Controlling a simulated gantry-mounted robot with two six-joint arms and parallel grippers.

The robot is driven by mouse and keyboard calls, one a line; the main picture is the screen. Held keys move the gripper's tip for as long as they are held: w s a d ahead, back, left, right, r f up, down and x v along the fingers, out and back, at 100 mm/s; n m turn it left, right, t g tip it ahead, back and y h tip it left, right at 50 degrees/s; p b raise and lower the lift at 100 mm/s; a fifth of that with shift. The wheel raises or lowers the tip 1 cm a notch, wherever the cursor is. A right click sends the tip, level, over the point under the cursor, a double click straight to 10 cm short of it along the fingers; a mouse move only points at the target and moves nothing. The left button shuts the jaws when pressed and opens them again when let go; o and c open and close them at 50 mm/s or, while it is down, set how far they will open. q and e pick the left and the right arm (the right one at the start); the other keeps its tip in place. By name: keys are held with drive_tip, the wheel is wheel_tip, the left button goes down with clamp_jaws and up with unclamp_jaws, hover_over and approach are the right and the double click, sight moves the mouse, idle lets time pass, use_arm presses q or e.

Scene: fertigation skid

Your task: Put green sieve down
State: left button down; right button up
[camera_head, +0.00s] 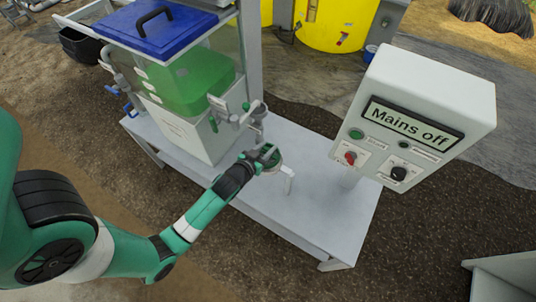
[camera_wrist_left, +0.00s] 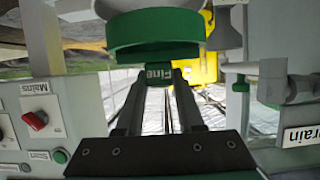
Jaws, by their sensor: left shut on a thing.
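The green sieve (camera_wrist_left: 155,35) shows in the left wrist view as a green ring, with a small green tab marked "Fine" (camera_wrist_left: 160,73). My left gripper (camera_wrist_left: 160,80) is shut on this tab, and the ring sits just beyond the fingertips. In the head view my left gripper (camera_head: 262,154) is over the grey bench (camera_head: 320,205), to the right of the tank unit. The sieve is small there and partly hidden by the gripper. I cannot tell whether it touches anything under it. My right gripper is in neither view.
A control box (camera_head: 415,115) reading "Mains off" stands to the right. A tank with green liquid (camera_head: 195,80) and blue lid (camera_head: 160,25) stands behind left. Pipework with a valve (camera_head: 240,115) is close to the gripper. The bench's front is clear.

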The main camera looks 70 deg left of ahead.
use_arm(q)
drive_tip(key=f, duration=0.1)
drive_tip(key=f+b, duration=0.2)
drive_tip(key=f, duration=0.1)
drive_tip(key=shift+w, duration=0.3)
drive_tip(key=shift+r, duration=0.15)
drive_tip(key=c, duration=1)
unclamp_jaws()
drive_tip(key=shift+f, duration=0.2)
drive_tip(key=o, duration=0.5)
drive_tip(key=shift+r, duration=0.1)
